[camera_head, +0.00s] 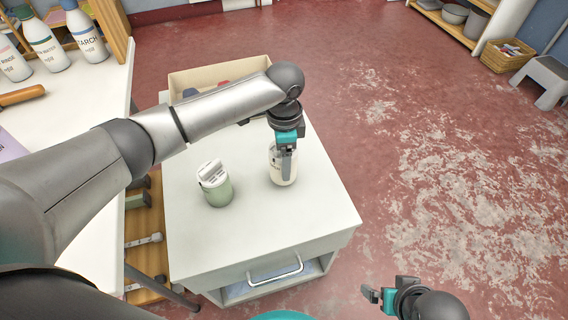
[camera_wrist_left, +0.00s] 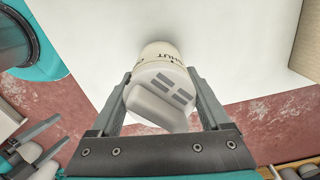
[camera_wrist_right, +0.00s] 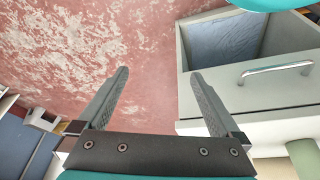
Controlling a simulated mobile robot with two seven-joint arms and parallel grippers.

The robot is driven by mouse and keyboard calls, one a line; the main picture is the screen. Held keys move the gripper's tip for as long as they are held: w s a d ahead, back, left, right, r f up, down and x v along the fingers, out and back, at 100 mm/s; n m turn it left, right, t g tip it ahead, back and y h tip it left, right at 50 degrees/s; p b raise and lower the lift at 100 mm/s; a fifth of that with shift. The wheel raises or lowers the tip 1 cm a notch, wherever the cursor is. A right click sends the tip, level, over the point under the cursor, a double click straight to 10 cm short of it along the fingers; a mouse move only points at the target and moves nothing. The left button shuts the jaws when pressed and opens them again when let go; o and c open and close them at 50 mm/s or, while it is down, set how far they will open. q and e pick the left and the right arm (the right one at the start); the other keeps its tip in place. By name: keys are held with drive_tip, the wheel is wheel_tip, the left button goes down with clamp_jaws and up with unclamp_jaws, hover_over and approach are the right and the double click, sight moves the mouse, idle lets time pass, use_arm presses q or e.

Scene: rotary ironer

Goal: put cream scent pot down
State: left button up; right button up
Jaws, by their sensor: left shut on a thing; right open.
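The cream scent pot (camera_head: 283,168) is at the right part of the white cabinet top (camera_head: 250,225). My left gripper (camera_head: 285,150) is shut on it from above. In the left wrist view the cream pot (camera_wrist_left: 158,55) sits between both fingers (camera_wrist_left: 160,95), its slotted lid facing the camera. The pot looks upright, at or very near the cabinet top; I cannot tell whether it touches. A green scent pot (camera_head: 216,186) with a white lid stands to its left. My right gripper (camera_head: 385,297) is open and empty beyond the cabinet's front right; it also shows in the right wrist view (camera_wrist_right: 160,95).
A beige box (camera_head: 220,72) stands at the cabinet's back. The cabinet's drawer (camera_wrist_right: 250,90) is partly open at the front. A white table (camera_head: 95,110) with several bottles (camera_head: 45,40) is at left. The cabinet's front top is clear.

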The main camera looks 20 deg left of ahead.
use_arm(q)
drive_tip(key=shift+f, duration=0.8)
use_arm(e)
drive_tip(key=shift+r, duration=0.85)
use_arm(q)
drive_tip(key=shift+f, duration=0.1)
drive_tip(key=o, duration=1.2)
drive_tip(key=shift+o, duration=0.2)
use_arm(e)
drive_tip(key=shift+f, duration=0.1)
use_arm(q)
drive_tip(key=shift+r, duration=0.55)
wheel_tip(320, 180, up, 10)
drive_tip(key=p, duration=0.4)
drive_tip(key=shift+f+p, duration=0.15)
drive_tip(key=shift+p, duration=0.25)
drive_tip(key=shift+r, duration=0.75)
use_arm(e)
drive_tip(key=s+f+g, duration=0.1)
drive_tip(key=s+f, duration=0.3)
drive_tip(key=f, duration=0.7)
drive_tip(key=shift+d+g, duration=0.3)
drive_tip(key=shift+d, duration=0.15)
